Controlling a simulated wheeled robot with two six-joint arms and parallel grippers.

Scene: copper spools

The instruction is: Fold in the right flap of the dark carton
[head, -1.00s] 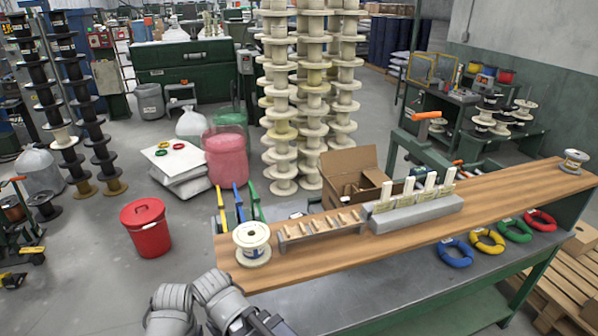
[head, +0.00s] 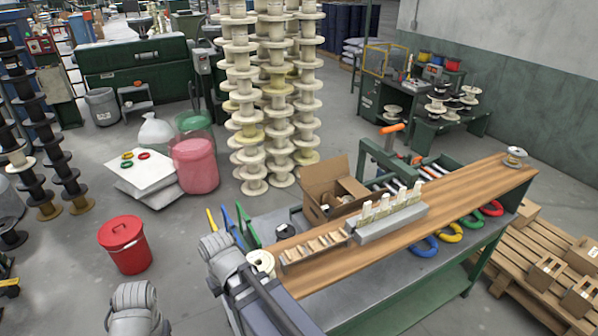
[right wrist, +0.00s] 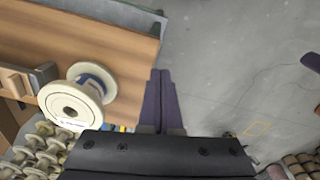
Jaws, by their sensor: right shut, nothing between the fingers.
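In the head view an open brown carton (head: 318,212) stands behind the wooden plank, with a wide flap raised at its back and contents partly visible inside. I cannot tell clearly how its right flap lies. In the right wrist view my right gripper (right wrist: 161,78) is shut and empty, with its fingers together over grey floor beside the plank's end. In the head view my right forearm crosses the near end of the plank, well to the near left of the carton. Of my left arm only a grey joint shows at the bottom; its gripper is out of view.
The plank (head: 455,193) carries a near white spool (right wrist: 72,102), a wooden rack (head: 318,245), a grey block (head: 395,225) with white pegs, and a far spool (head: 514,157). Coloured rings lie beside it. Tall spool stacks (head: 275,110) stand behind the carton.

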